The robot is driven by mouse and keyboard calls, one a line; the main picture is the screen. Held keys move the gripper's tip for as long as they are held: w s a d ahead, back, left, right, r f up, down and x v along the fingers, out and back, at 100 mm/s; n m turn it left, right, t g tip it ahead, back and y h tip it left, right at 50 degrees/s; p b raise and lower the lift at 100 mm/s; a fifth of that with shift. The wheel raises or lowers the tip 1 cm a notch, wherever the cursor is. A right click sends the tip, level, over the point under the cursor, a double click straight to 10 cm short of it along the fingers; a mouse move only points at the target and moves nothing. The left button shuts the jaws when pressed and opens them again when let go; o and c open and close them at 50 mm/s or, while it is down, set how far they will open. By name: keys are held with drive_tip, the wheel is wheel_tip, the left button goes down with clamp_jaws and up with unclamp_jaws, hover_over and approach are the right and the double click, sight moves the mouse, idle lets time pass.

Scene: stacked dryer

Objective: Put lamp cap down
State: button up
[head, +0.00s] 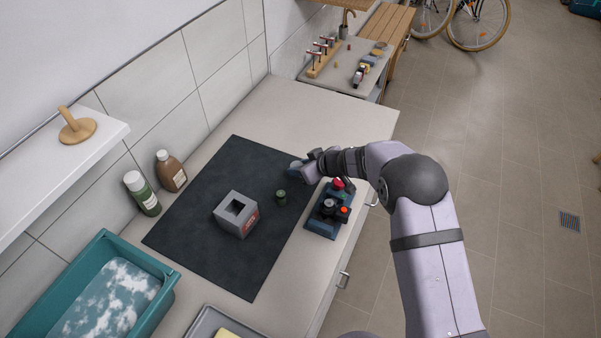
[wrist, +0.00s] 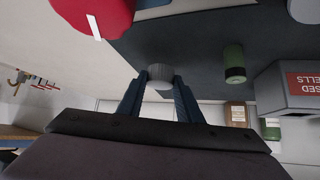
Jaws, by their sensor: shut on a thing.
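In the wrist view my gripper (wrist: 160,82) is shut on a small pale grey round piece, which I take to be the lamp cap (wrist: 160,74). It sits between the two blue fingertips. In the head view my gripper (head: 298,169) is over the right part of the dark mat (head: 195,225), just behind a blue device (head: 322,226). The device has a red knob (head: 337,184), a dark round part and an orange button. The red knob looms large in the wrist view (wrist: 92,12). The cap is hard to make out in the head view.
A green cylinder (head: 281,197) stands on the mat, beside a grey box (head: 236,214) with a square opening and red label. Two bottles (head: 142,194) stand by the wall. A teal basin (head: 105,300) is at front left. The mat's back part is clear.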

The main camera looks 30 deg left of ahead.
drive_tip(key=shift+f, duration=1.35)
drive_tip(key=shift+f, duration=0.2)
drive_tip(key=o, duration=1.1)
drive_tip(key=shift+r, duration=0.1)
drive_tip(key=shift+r, duration=0.15)
drive_tip(key=b+v, duration=0.1)
drive_tip(key=v, duration=1.1)
